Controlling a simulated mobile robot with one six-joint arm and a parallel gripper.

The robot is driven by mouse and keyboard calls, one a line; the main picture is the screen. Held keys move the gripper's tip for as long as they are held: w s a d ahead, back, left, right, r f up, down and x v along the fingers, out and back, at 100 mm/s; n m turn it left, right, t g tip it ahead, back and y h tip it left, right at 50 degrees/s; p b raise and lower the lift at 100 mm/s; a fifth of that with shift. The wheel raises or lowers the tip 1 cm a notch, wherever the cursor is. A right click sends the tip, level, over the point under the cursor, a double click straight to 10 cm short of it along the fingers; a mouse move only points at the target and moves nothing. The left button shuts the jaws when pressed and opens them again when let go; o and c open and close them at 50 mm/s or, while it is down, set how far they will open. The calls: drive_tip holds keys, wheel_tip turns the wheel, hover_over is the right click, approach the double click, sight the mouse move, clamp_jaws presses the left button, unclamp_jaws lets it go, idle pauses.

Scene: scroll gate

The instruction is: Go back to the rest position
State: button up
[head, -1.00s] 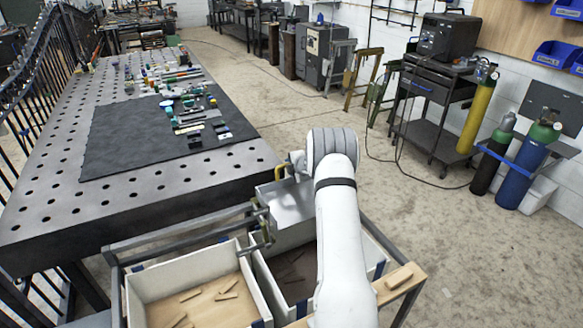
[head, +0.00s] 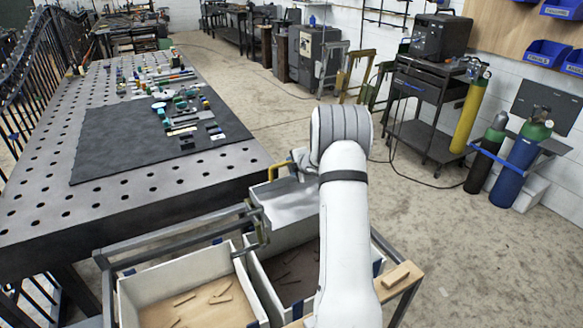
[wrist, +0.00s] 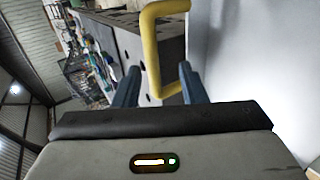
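My white arm rises at the lower middle of the head view and hides most of my gripper there. In the wrist view my gripper (wrist: 160,67) shows two dark blue fingers standing apart with nothing clamped between them. A yellow handle (wrist: 152,50) stands ahead of the fingers, across the gap as the camera sees it; I cannot tell how far beyond the tips it is. In the head view the handle (head: 271,173) is left of my arm, at the edge of a grey metal sheet part (head: 288,200).
A black perforated table (head: 50,210) with a dark mat (head: 110,150) and small tools fills the left. White-walled bins (head: 125,300) with wooden pieces stand close below my arm. A cart (head: 430,135) and gas cylinders (head: 515,170) are at right. Floor (head: 460,260) there is open.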

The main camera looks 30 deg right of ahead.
idle(0.4)
drive_tip(key=s+a+r+m+g+h, duration=0.1)
drive_tip(key=s+a+r+m+h, duration=0.1)
drive_tip(key=s+a+r+m, duration=0.45)
drive_tip(key=s+a+r+m+g+h, duration=0.2)
drive_tip(key=s+a+r+m, duration=0.2)
drive_tip(key=s+r, duration=0.5)
drive_tip(key=s+a+m+g+y, duration=0.1)
drive_tip(key=s+a, duration=0.4)
drive_tip(key=s, duration=0.5)
drive_tip(key=s+a+m+g+y, duration=0.1)
drive_tip(key=s+a+m, duration=0.3)
drive_tip(key=s, duration=0.6)
drive_tip(key=s+a+r+m+g+y, duration=0.1)
drive_tip(key=s+a+m+g, duration=0.2)
drive_tip(key=s+a, duration=0.4)
drive_tip(key=s, duration=0.3)
drive_tip(key=shift+s+y, duration=0.15)
drive_tip(key=shift+y, duration=0.15)
